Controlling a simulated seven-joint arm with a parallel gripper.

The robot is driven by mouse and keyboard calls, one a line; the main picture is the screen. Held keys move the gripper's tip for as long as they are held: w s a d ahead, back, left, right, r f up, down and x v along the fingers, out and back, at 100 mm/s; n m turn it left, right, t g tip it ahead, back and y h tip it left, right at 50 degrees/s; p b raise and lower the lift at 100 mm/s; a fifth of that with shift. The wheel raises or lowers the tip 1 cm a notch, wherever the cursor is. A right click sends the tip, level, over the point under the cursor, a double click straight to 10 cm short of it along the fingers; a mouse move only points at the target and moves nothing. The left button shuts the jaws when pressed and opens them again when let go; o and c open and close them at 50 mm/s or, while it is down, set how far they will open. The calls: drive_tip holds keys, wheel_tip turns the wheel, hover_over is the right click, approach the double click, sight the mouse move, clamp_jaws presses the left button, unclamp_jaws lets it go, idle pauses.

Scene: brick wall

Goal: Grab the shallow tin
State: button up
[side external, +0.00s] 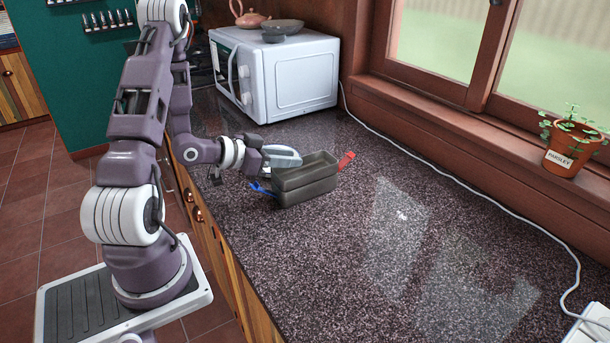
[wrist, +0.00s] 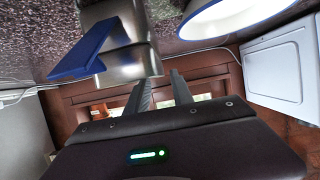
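A grey metal rectangular tin (side external: 305,186) stands on the counter in the side view. It looks like two shallow tiers, one above the other; I cannot tell whether they are separate. A blue piece (side external: 260,188) sticks out at its left end and a red piece (side external: 346,160) at its right. In the wrist view the tin (wrist: 130,62) and the blue piece (wrist: 85,52) are at upper left. My gripper (wrist: 163,80) has its fingers apart with nothing between them. In the side view my gripper (side external: 262,160) is close beside the tin's left end; contact is unclear.
A white bowl with a blue rim (wrist: 225,18) shows near the tin in the wrist view. A white microwave (side external: 290,80) stands behind. A potted parsley (side external: 570,150) is on the sill, and a white cable (side external: 455,178) runs along the back. The counter right of the tin is clear.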

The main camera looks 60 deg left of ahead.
sight(305, 172)
drive_tip(key=x, duration=0.4)
drive_tip(key=shift+w+a+f, duration=0.1)
drive_tip(key=shift+w+a, duration=0.05)
drive_tip(key=shift+w, duration=0.1)
clamp_jaws()
idle(1.0)
